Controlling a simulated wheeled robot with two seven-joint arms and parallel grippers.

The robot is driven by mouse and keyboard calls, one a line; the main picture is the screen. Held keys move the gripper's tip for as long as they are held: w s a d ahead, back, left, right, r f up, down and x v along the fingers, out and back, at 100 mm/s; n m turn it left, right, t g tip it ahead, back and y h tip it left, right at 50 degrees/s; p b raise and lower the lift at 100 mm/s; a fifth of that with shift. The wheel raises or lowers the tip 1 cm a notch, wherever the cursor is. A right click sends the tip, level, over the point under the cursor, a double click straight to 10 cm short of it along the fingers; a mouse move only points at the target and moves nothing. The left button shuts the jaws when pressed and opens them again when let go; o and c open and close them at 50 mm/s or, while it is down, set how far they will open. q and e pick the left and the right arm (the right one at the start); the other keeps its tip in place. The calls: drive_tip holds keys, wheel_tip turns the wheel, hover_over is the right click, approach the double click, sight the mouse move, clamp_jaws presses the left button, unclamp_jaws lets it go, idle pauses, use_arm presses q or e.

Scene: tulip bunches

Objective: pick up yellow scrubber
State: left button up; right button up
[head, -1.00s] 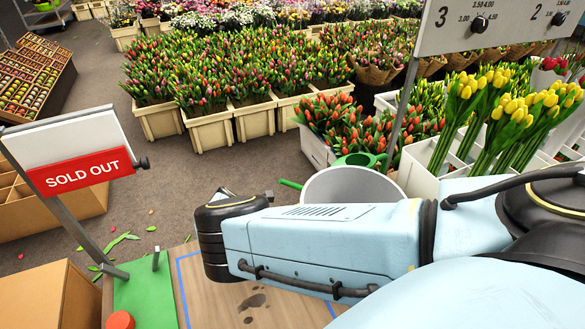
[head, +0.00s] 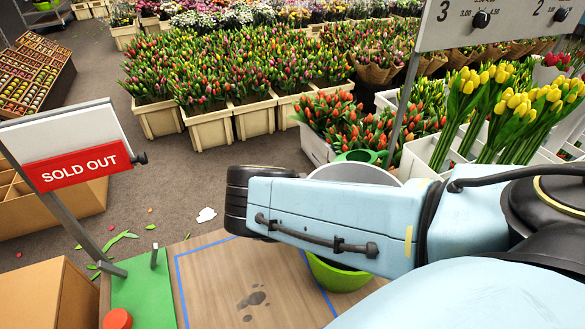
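I cannot see a yellow scrubber in the head view. My light blue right arm comes in from the right and stretches across the wooden table (head: 215,275), ending in a dark part at its left end. It hides part of the tabletop. No fingers of my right gripper show. My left arm and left gripper are out of view.
A green bowl (head: 337,276) sits partly under my arm. A pale round container (head: 352,173) stands behind it. A green mat (head: 145,298) holds the sold-out sign (head: 80,172) and a red-orange knob (head: 117,318). Dark spots mark bare wood inside blue lines.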

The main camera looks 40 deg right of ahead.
drive_tip(key=c, duration=1.1)
